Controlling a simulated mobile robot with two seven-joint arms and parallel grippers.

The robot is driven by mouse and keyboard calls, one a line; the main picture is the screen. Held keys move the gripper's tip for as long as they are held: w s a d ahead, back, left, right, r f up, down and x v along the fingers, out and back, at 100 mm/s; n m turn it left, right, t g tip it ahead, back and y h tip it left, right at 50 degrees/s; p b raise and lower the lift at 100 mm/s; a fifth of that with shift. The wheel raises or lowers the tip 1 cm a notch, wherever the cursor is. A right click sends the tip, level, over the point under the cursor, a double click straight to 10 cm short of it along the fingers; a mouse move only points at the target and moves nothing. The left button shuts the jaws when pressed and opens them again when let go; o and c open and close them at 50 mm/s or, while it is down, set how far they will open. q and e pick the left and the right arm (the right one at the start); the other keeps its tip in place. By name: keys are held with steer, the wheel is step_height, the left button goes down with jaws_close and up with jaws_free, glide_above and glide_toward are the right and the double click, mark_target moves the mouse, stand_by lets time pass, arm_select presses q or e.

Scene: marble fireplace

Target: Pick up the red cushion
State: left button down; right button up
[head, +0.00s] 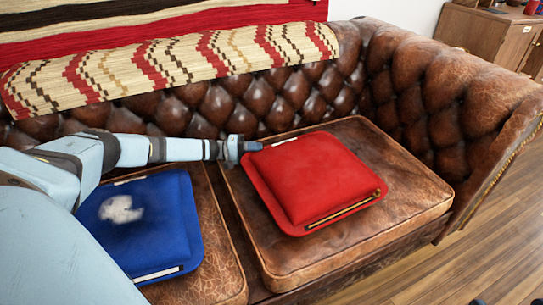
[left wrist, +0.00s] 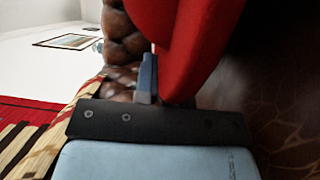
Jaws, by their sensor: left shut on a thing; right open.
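The red cushion (head: 312,178) lies on the right seat of a brown leather sofa. My left gripper (head: 256,147) reaches in from the left and is shut on the cushion's upper left edge. In the left wrist view the red cushion (left wrist: 190,40) fills the top middle, against the grey finger of my left gripper (left wrist: 148,78). The cushion looks to be resting on the seat. Only dark tips of my right gripper (head: 508,301) show at the bottom right edge, apart from each other and far from the cushion.
A blue cushion (head: 150,222) with a white patch lies on the left seat, partly behind my left arm. The tufted sofa back (head: 215,105) carries a patterned throw (head: 180,65). The sofa arm (head: 470,110) rises at the right. A wooden cabinet (head: 490,40) stands beyond.

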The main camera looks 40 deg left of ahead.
arm_select(q)
steer(key=shift+r, duration=0.65)
arm_select(e)
steer(key=s+a+r+m+t+h+p, duration=0.1)
steer(key=s+r+m+p, duration=0.3)
steer(key=r+p, duration=0.7)
arm_select(q)
step_height(320, 180, up, 24)
steer(key=p, duration=0.6)
steer(key=shift+r, duration=0.25)
arm_select(e)
step_height(320, 180, down, 9)
steer(key=d+m+g+h, duration=0.1)
steer(key=d+g+h, duration=0.1)
steer(key=shift+w+d+h, duration=0.25)
steer(key=shift+w+h, duration=0.15)
steer(key=shift+r, duration=0.1)
